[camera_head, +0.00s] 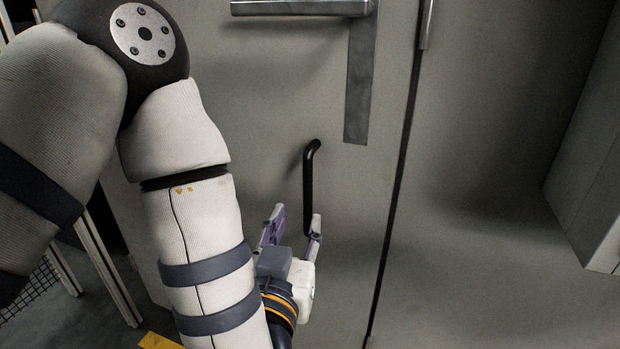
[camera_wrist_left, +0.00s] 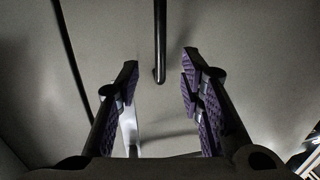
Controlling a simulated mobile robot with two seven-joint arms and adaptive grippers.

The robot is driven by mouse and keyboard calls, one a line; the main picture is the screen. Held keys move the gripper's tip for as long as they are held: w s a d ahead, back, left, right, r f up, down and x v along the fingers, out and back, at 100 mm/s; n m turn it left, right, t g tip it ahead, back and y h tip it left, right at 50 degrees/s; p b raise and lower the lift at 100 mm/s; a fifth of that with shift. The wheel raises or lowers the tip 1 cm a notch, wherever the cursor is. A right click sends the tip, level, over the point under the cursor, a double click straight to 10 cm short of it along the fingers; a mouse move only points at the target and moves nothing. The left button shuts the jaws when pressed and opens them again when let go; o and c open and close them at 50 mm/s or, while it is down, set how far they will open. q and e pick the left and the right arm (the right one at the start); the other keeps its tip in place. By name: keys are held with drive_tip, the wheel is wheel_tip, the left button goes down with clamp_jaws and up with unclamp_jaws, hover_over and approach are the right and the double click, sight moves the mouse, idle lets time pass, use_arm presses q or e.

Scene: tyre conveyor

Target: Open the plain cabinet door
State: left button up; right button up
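The plain grey cabinet door (camera_head: 270,110) fills the middle of the head view and looks shut, with a dark seam along its right edge. A black bar handle (camera_head: 308,185) stands upright on it; the handle also shows in the left wrist view (camera_wrist_left: 160,40). My left gripper (camera_head: 294,222) is open at the handle's lower part. In the left wrist view its purple-padded fingers (camera_wrist_left: 158,75) are spread, with the handle's end between the fingertips and a gap on each side. I cannot tell how deep the handle sits between them. My right gripper is not in view.
A metal lever handle (camera_head: 300,8) with a long plate (camera_head: 360,80) is above the black handle. Another grey panel (camera_head: 500,180) lies right of the seam, with a box-like protrusion (camera_head: 590,150) at far right. Pale posts (camera_head: 105,265) and yellow floor marking (camera_head: 158,341) are lower left.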

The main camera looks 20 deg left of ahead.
sight(307, 182)
use_arm(q)
drive_tip(key=w, duration=0.3)
drive_tip(key=w+a+r, duration=0.1)
drive_tip(key=w, duration=0.3)
drive_tip(key=w+a, duration=0.1)
drive_tip(key=w, duration=0.3)
drive_tip(key=shift+w+r, duration=0.15)
drive_tip(key=shift+w, duration=0.1)
clamp_jaws()
